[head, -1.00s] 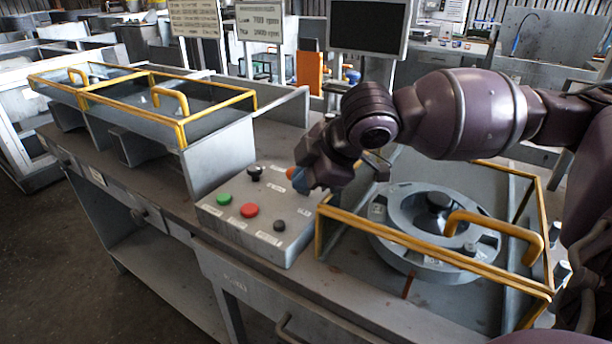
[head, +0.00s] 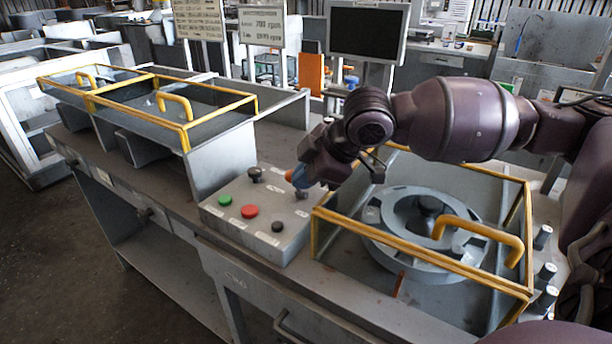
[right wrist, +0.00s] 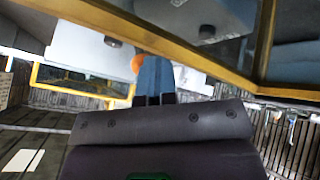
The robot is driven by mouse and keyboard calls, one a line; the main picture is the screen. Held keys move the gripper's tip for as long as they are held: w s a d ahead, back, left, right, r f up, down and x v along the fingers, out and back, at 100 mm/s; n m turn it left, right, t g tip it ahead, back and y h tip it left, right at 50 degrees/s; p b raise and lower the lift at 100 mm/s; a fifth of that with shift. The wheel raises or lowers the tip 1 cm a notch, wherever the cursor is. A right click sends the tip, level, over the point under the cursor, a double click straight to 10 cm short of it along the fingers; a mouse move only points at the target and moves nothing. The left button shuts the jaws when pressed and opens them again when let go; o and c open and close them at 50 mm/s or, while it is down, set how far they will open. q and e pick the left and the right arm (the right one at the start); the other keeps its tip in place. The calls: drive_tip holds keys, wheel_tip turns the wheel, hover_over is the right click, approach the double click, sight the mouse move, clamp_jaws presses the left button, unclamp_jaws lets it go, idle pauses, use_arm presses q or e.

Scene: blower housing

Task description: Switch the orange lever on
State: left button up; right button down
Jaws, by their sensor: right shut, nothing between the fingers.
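The grey control box (head: 240,236) carries a green button (head: 225,200), a red button (head: 250,211) and black knobs. The orange lever (head: 289,175) shows only as a small orange tip at the box's back right; the rest is largely hidden. My right gripper (head: 301,177), with blue fingertips, is shut and empty just to the right of the orange tip. In the right wrist view, the orange tip (right wrist: 137,64) is directly left of my shut blue fingers (right wrist: 155,75). I cannot tell whether they touch. My left gripper is out of view.
A yellow-framed clear guard (head: 420,259) with a handle covers a round grey housing (head: 385,243) right of the box, close under my right arm. Another yellow-framed guard (head: 217,109) stands to the left. A dark screen (head: 367,30) stands behind.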

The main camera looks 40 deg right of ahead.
drive_tip(key=shift+w+d+r+p, duration=0.15)
drive_tip(key=shift+d+r+p, duration=0.4)
drive_tip(key=shift+p, duration=0.5)
drive_tip(key=shift+m+y, duration=0.3)
drive_tip(key=shift+y, duration=0.5)
drive_tip(key=d+p, duration=0.2)
drive_tip(key=p, duration=0.1)
drive_tip(key=w+d+p, duration=0.1)
drive_tip(key=p, duration=0.1)
drive_tip(key=shift+w+d+p, duration=0.2)
drive_tip(key=shift+d+p, duration=0.2)
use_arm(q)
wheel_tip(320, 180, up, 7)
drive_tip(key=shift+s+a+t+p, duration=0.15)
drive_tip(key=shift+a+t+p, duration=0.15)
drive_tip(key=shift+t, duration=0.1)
use_arm(e)
drive_tip(key=shift+w+d+f, duration=0.1)
drive_tip(key=shift+d+f, duration=0.05)
drive_tip(key=shift+d, duration=0.2)
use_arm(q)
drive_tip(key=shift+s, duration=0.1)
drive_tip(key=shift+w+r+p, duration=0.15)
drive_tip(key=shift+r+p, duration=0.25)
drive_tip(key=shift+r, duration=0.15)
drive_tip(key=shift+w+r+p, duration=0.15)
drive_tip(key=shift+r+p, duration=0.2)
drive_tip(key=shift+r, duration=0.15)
use_arm(e)
drive_tip(key=shift+r, duration=0.8)
